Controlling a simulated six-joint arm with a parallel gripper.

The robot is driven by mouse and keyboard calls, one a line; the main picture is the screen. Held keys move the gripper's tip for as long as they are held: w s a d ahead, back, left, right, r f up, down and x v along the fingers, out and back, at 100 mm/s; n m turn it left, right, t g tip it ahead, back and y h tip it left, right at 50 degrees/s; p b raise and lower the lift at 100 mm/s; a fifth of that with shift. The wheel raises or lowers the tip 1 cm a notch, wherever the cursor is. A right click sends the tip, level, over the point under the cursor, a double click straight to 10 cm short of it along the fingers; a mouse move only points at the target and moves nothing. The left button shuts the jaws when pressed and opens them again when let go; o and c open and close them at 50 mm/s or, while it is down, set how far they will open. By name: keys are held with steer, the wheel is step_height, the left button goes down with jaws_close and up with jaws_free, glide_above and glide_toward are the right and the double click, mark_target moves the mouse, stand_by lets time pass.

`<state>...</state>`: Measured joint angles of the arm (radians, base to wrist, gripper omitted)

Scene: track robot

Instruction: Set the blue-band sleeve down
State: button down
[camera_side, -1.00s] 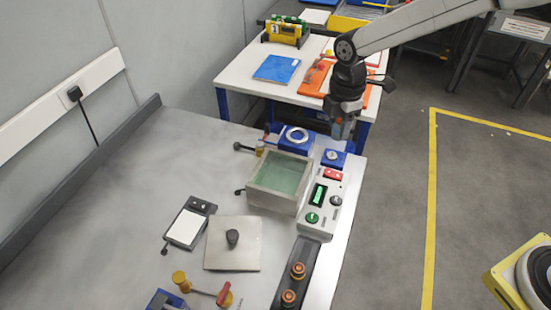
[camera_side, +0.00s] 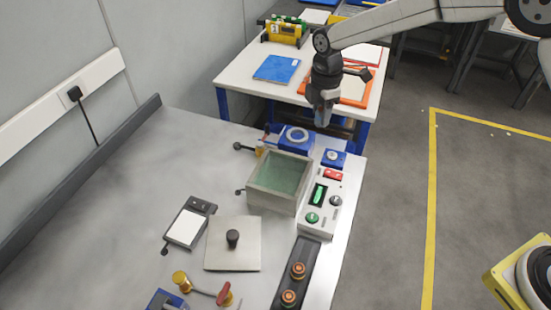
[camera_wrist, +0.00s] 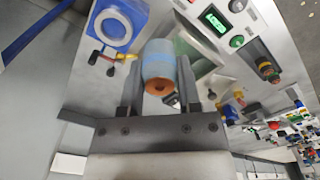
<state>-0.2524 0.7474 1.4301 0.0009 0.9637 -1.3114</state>
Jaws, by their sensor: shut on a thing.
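My gripper (camera_side: 323,98) is in the air above the far end of the grey bench. It is shut on the blue-band sleeve (camera_wrist: 158,66), which sits between the two fingers in the wrist view. The sleeve is a grey cylinder with a pale blue band and a copper-coloured end facing the camera. In the side view the sleeve (camera_side: 322,118) shows only as a small bluish-grey piece below the jaws. It is apart from the bench.
A blue fixture with a pale ring (camera_side: 296,138) and a small blue block (camera_side: 334,158) stand near the far bench edge. A tank of greenish liquid (camera_side: 255,197), a control box (camera_side: 318,222) and a plate with a black knob (camera_side: 220,257) are nearer.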

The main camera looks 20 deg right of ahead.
glide_above(296, 138)
steer(key=shift+s+d+f, duration=0.1)
steer(key=shift+f, duration=3.35)
steer(key=shift+w+f, duration=0.2)
steer(key=shift+f, duration=1.55)
steer(key=shift+f, duration=0.1)
steer(key=shift+c, duration=1.5)
jaws_free()
